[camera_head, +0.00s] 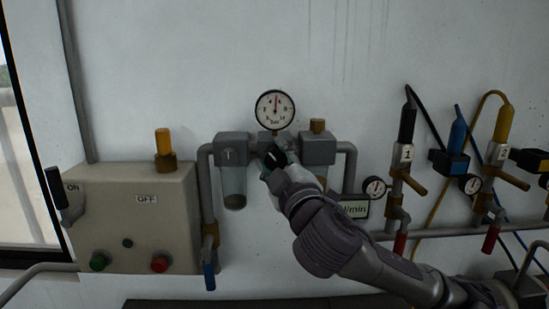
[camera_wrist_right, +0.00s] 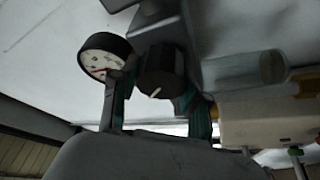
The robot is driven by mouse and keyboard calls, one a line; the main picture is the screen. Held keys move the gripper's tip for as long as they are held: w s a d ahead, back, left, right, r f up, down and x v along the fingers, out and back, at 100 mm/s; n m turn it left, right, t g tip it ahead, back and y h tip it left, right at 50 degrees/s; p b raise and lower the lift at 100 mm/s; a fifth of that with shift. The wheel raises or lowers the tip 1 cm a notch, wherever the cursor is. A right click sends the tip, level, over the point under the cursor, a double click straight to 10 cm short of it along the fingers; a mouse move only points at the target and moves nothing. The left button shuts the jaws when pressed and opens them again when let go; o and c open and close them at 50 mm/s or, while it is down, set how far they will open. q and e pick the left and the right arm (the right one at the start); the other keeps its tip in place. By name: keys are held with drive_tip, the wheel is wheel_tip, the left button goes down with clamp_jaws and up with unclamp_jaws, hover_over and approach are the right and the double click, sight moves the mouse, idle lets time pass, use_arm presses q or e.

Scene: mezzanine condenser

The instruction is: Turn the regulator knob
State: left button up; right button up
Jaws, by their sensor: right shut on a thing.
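The black regulator knob (camera_head: 273,156) sits on the front of the regulator unit, below a round white pressure gauge (camera_head: 275,110). My right gripper (camera_head: 277,163) comes in from the lower right and is shut on the knob, hiding part of it. In the right wrist view, the knob (camera_wrist_right: 163,72) with its white mark lies between the greenish fingers of the gripper (camera_wrist_right: 158,92). The gauge (camera_wrist_right: 104,58) shows beside it there. My left gripper is not in view.
A control box (camera_head: 132,215) with a lever, a yellow-topped beacon and green and red buttons is on the left. A clear filter bowl (camera_head: 234,186) hangs left of the gripper. Valves, hoses and small gauges line the wall at right.

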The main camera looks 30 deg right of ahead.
sight(267, 98)
drive_tip(key=o, duration=1.1)
drive_tip(key=r, duration=1)
drive_tip(key=shift+s+d, duration=0.15)
drive_tip(key=shift+s, duration=0.05)
drive_tip(key=shift+w, duration=0.3)
